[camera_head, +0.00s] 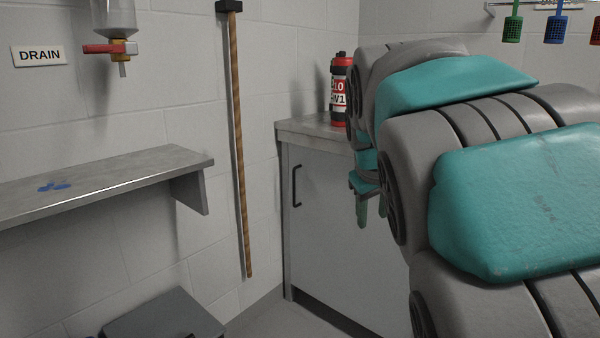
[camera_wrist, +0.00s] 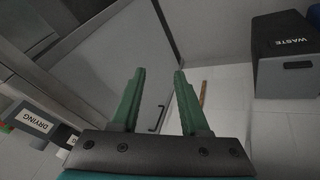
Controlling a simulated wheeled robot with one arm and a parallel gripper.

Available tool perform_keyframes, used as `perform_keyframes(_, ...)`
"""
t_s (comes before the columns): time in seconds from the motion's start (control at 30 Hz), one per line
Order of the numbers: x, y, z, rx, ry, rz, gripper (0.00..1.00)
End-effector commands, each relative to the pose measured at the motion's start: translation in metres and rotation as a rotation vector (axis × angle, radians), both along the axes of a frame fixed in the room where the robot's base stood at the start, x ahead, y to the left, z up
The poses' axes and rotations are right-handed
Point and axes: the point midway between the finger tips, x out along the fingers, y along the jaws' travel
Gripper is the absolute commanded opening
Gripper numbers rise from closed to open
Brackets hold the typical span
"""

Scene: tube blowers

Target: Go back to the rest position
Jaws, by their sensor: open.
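My gripper (camera_wrist: 158,98) is open and empty in the wrist view, with its two green fingers spread apart. In the head view my gripper (camera_head: 367,207) hangs with its fingers downward in front of the cabinet (camera_head: 330,235), partly hidden behind my own grey and teal arm. Nothing is between the fingers. The wrist view shows the cabinet door (camera_wrist: 120,62) and its handle beyond the fingers.
A red and black bottle (camera_head: 340,92) stands on the cabinet top, close to my arm. A metal shelf (camera_head: 120,185) is on the left wall, under a tap and DRAIN sign. A wooden-handled tool (camera_head: 237,140) leans there. A WASTE bin (camera_wrist: 290,60) shows in the wrist view.

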Motion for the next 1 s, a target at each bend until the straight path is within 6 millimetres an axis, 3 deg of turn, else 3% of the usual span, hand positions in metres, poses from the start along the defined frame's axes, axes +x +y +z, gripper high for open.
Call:
perform_keyframes(0.1, -0.049, -0.015, -0.040, 0.058, 0.092, -0.088, 0.45)
perform_keyframes(0.3, -0.136, -0.026, -0.108, 0.138, 0.251, -0.215, 0.45)
perform_keyframes(0.5, -0.231, -0.023, -0.172, 0.190, 0.419, -0.313, 0.45)
perform_keyframes(0.63, -0.284, -0.019, -0.205, 0.203, 0.510, -0.356, 0.45)
perform_keyframes(0.8, -0.327, -0.014, -0.229, 0.204, 0.586, -0.383, 0.45)
perform_keyframes(1.0, -0.337, -0.014, -0.234, 0.204, 0.601, -0.391, 0.45)
